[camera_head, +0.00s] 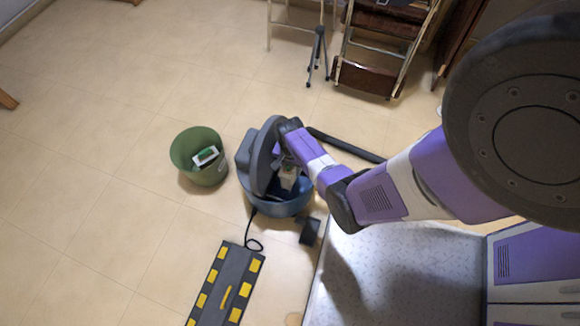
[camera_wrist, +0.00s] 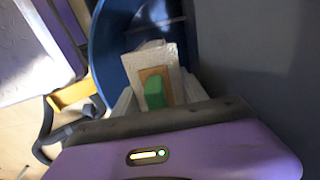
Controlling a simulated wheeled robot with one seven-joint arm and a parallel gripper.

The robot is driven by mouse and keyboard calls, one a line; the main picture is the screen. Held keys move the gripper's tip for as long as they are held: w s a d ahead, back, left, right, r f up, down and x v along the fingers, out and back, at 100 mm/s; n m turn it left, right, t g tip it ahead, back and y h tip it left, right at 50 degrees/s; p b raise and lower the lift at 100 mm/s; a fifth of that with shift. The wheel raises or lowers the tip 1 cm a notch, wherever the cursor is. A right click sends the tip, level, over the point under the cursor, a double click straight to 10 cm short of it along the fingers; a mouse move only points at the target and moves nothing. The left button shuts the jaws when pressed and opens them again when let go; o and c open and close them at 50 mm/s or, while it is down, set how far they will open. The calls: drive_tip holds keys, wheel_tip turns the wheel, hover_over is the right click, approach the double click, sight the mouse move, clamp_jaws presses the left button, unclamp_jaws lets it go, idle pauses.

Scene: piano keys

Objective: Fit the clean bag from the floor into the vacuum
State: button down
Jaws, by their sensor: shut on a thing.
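The vacuum is a round blue tub (camera_head: 275,207) with its grey lid (camera_head: 266,155) standing open. My gripper (camera_wrist: 159,92) is shut on a white bag (camera_wrist: 146,60) with a brown card plate and a green tab (camera_wrist: 155,92). In the head view the pale bag (camera_head: 288,177) shows inside the tub's opening, under my arm. The blue tub wall (camera_wrist: 108,47) curves round the bag in the wrist view. My fingertips are partly hidden by the bag and the gripper body. Whether the bag touches its seat cannot be seen.
A green bin (camera_head: 198,174) left of the vacuum holds another white item with green on it (camera_head: 206,156). A black and yellow ramp-like mat (camera_head: 226,287) lies in front. A dark hose (camera_head: 345,145) runs behind. Shelving and a tripod (camera_head: 318,55) stand at the back. Left floor is clear.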

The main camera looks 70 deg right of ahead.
drive_tip(key=shift+f, duration=0.3)
drive_tip(key=shift+r, duration=0.2)
drive_tip(key=shift+r+p, duration=6.9)
drive_tip(key=shift+r, duration=0.1)
drive_tip(key=shift+f, duration=0.15)
drive_tip(key=shift+f+b, duration=1.45)
drive_tip(key=shift+f, duration=0.1)
drive_tip(key=shift+f, duration=0.1)
drive_tip(key=shift+f+b, duration=0.3)
drive_tip(key=shift+f, duration=0.05)
drive_tip(key=shift+f+b, duration=2.85)
drive_tip(key=shift+f, duration=0.35)
